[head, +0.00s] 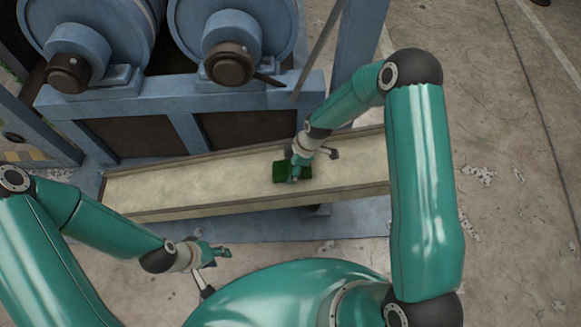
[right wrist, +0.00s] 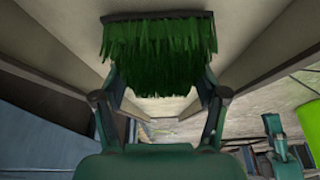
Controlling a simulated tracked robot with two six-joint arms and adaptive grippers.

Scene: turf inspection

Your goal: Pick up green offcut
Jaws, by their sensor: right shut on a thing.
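The green offcut (head: 280,173), a small dark green piece of turf, is in the long pale tray (head: 150,186) in the head view, right of the tray's middle. My right gripper (head: 294,176) reaches down from above and is shut on the offcut, covering part of it. In the right wrist view the offcut's grass (right wrist: 158,55) and dark backing edge show between the fingers of my right gripper (right wrist: 160,98). I cannot tell whether the offcut is clear of the tray floor. My left gripper (head: 222,252) is empty, in front of the tray; its fingers are too small to judge.
The tray has raised brown side walls. A blue machine with large rollers (head: 235,35) stands directly behind it, with a blue post (head: 357,40) at the right. Concrete floor (head: 510,130) lies open to the right.

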